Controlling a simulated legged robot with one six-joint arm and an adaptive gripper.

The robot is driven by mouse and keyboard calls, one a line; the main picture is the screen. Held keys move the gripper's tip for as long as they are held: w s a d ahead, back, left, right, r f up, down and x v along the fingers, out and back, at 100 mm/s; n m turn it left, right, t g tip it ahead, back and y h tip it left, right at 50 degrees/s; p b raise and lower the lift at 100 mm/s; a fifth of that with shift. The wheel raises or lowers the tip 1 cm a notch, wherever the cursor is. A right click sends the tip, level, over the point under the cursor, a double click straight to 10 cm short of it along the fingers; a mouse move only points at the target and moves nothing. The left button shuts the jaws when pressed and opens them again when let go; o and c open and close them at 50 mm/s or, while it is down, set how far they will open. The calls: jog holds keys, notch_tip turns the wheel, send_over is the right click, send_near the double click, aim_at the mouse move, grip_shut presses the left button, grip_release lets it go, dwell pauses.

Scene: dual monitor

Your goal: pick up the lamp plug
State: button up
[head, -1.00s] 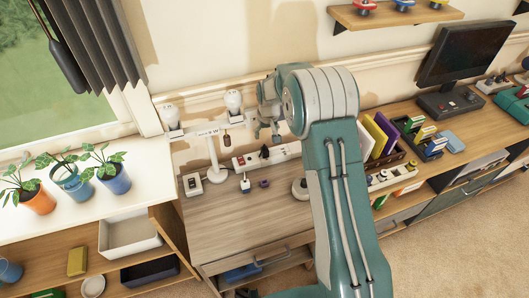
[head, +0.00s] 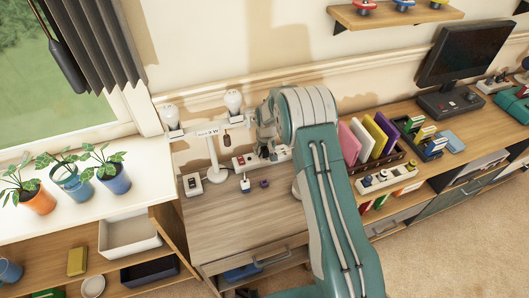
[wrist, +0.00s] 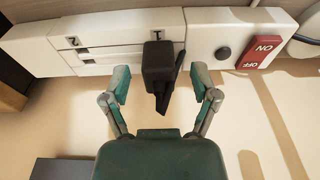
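A black plug (wrist: 158,60) sits on the white power strip (wrist: 110,25) in the wrist view, with its dark tail pointing toward my gripper. I cannot tell for certain that it is the lamp plug. My gripper (wrist: 159,82) is open, with one green fingertip on each side of the plug and a gap on both sides. In the head view my gripper (head: 272,152) is over the right part of the power strip (head: 242,160) and hides the plug's surroundings. A white lamp (head: 213,158) with two bulbs stands left of the strip.
A white plug (head: 245,184) and a purple plug (head: 264,183) are on the desk (head: 235,220) in front of the strip. A red switch (wrist: 262,52) is on the strip's right. Upright coloured books (head: 365,138) stand to the right. The desk front is clear.

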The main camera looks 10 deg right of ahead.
grip_shut()
jog(key=shift+r, duration=0.2)
notch_tip(320, 180, up, 2)
jog(key=shift+r, duration=0.15)
jog(key=s+d+r, duration=0.1)
jog(key=s+r, duration=1.3)
jog(key=r, duration=0.1)
dwell(0.8)
jog(key=shift+d, duration=0.1)
